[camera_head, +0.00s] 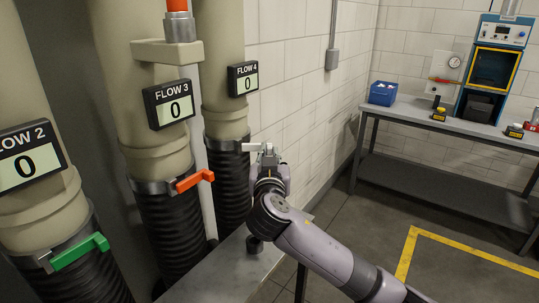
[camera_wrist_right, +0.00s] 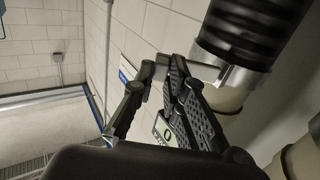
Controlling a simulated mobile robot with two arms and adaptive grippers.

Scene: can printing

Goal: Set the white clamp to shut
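The white clamp (camera_head: 250,147) is on the pipe under the FLOW 4 display, at the top of the black ribbed hose. Its handle sticks out to the right from the metal ring. My right gripper (camera_head: 267,152) is at the handle's outer end. In the right wrist view the clamp's pale handle (camera_wrist_right: 205,71) runs from the ring toward the fingers. My right gripper (camera_wrist_right: 155,84) shows its two fingers apart, with the handle's end at the fingertips; I cannot tell whether they touch it. One finger partly hides the handle. My left gripper is not in view.
An orange clamp (camera_head: 194,181) is on the FLOW 3 pipe and a green clamp (camera_head: 79,251) on the FLOW 2 pipe. A grey table top (camera_head: 222,277) lies below my right arm. A brick wall (camera_head: 290,75) stands close behind the gripper. A workbench (camera_head: 445,125) is at the right.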

